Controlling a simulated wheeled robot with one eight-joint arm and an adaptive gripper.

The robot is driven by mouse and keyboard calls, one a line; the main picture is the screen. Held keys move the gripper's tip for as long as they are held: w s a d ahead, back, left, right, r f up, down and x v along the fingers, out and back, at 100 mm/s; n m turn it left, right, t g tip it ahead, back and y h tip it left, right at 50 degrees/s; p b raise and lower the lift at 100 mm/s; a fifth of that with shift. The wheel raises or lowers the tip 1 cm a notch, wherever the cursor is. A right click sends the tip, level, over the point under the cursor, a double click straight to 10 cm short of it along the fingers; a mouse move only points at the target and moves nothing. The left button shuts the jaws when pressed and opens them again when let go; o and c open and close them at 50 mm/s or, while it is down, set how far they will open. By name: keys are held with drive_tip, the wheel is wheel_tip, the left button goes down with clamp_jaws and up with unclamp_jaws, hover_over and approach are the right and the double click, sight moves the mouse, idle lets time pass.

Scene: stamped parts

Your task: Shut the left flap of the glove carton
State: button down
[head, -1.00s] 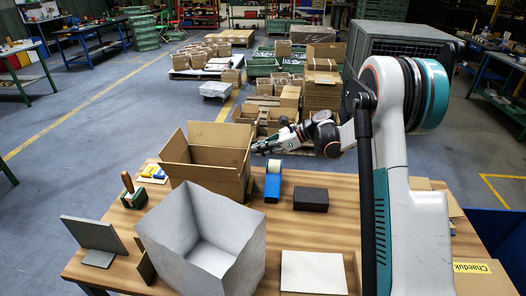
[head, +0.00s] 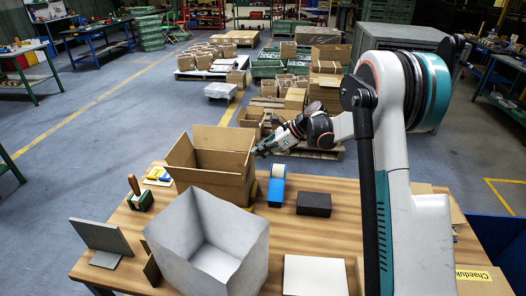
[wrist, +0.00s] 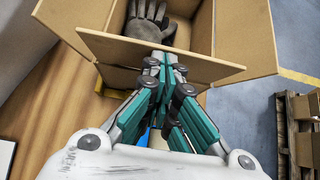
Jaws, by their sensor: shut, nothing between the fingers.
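The glove carton (head: 208,184) stands open on the wooden table in the head view, with raised flaps at its left (head: 180,150) and back (head: 225,138). In the wrist view the carton (wrist: 245,35) is cut off by the top edge. Grey gloves (wrist: 150,22) lie inside it. A brown flap (wrist: 108,47) slants outward along its near side, which is the right side in the head view. My gripper (wrist: 165,58) is shut and empty, its fingertips over or against this flap; contact is unclear. In the head view my gripper (head: 260,151) is at the carton's right side.
A blue tape dispenser (head: 277,186) and a black box (head: 314,204) stand right of the carton. A large grey bin (head: 205,240) stands in front of it. Stacked cartons (head: 325,90) lie beyond the table.

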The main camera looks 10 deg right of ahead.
drive_tip(key=a+h+p, duration=0.1)
drive_tip(key=w+a+r+g+h+p, duration=0.1)
drive_tip(key=a+h+p, duration=0.1)
drive_tip(key=h, duration=0.1)
drive_tip(key=shift+w+a+r+g, duration=0.2)
drive_tip(key=shift+a+r+g, duration=0.05)
drive_tip(key=shift+a+g, duration=0.1)
drive_tip(key=w+a+f+g+h, duration=0.2)
drive_tip(key=w+a+f+h, duration=0.2)
drive_tip(key=a, duration=0.5)
drive_tip(key=shift+f+h+p, duration=0.35)
drive_tip(key=shift+f+h, duration=0.25)
drive_tip(key=shift+f, duration=0.55)
